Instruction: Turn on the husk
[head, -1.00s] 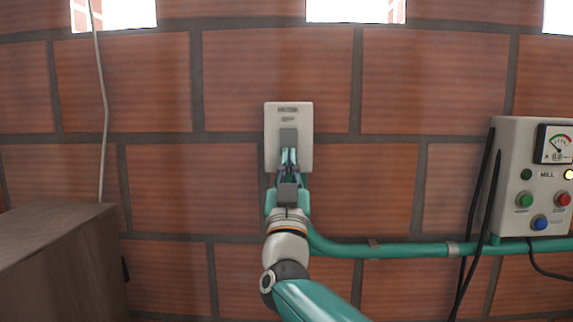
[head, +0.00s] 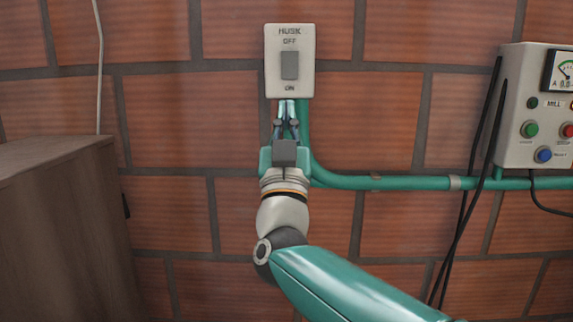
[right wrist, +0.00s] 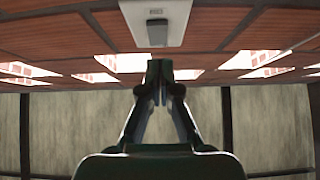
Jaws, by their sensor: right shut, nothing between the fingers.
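The husk switch (head: 304,72) is a pale upright plate on the brick wall, marked HUSK, with OFF above and ON below its grey rocker (head: 289,65). Which way the rocker is tipped I cannot tell. My right gripper (head: 287,104) is shut and empty, its fingertips pointing up just below the plate's lower edge. In the right wrist view the shut fingertips (right wrist: 160,66) show below the pale plate (right wrist: 155,30); whether they touch it is unclear. My left gripper is not in view.
A green pipe (head: 410,183) runs along the wall and up behind the plate. A grey MILL panel (head: 515,120) with a gauge, buttons and dark cables (head: 485,135) is at the right. A brown wooden box (head: 60,230) stands at the left.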

